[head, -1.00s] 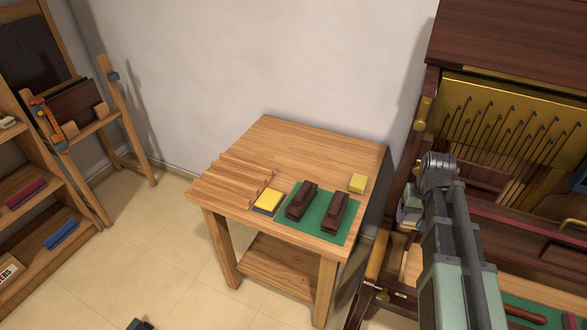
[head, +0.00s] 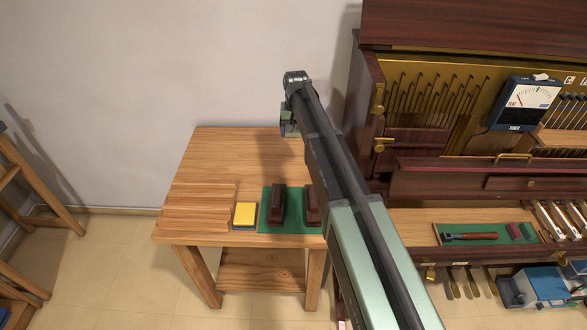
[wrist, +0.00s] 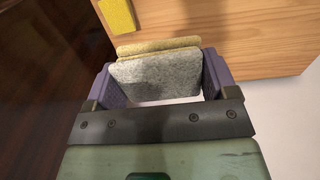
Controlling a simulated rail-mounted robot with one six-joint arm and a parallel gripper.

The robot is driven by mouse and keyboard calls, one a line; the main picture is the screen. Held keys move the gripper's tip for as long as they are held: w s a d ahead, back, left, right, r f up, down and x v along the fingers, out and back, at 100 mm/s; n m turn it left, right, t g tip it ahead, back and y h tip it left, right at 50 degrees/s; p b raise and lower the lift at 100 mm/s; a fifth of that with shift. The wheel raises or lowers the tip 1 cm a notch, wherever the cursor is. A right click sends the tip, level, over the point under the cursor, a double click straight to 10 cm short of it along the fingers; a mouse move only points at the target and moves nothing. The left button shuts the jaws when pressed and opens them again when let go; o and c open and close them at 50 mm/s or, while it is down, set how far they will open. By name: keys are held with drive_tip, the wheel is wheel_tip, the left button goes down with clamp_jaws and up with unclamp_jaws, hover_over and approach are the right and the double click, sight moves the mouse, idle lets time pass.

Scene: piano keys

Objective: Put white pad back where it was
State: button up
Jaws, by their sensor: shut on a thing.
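My gripper (wrist: 158,82) has purple fingers on both sides of a pale grey-white speckled pad (wrist: 155,76) and is shut on it. A yellowish layer (wrist: 160,46) shows just behind the white pad; I cannot tell whether it is joined to it. In the head view my gripper (head: 288,128) is above the back right of the wooden table (head: 215,160), and the pad cannot be made out there. A yellow pad (head: 245,213) lies on a blue one on the table, beside the green mat (head: 265,222). Another yellow pad (wrist: 117,14) lies on the table in the wrist view.
Two dark brown blocks (head: 278,203) stand on the green mat; my arm partly hides the right one. A ridged wooden rack (head: 198,205) is at the table's left. The open piano (head: 430,110) stands close on the right. The table's back left is clear.

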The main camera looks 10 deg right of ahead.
sight(294, 174)
drive_tip(key=shift+w+r, duration=0.2)
drive_tip(key=shift+w, duration=0.55)
wheel_tip(294, 174, down, 21)
drive_tip(key=b, duration=2)
drive_tip(key=shift+a+r+b, duration=0.1)
drive_tip(key=shift+r+b, duration=0.1)
drive_tip(key=shift+b, duration=0.1)
drive_tip(key=shift+s+r, duration=0.1)
drive_tip(key=shift+r, duration=0.2)
drive_tip(key=shift+f, duration=0.25)
drive_tip(key=o, duration=0.8)
drive_tip(key=shift+r, duration=0.1)
wheel_tip(294, 174, up, 13)
drive_tip(key=p, duration=1.3)
drive_tip(key=s+r+n+p, duration=0.1)
drive_tip(key=s+n+p, duration=0.1)
drive_tip(key=s, duration=3.1)
drive_tip(key=shift+s+r, duration=0.4)
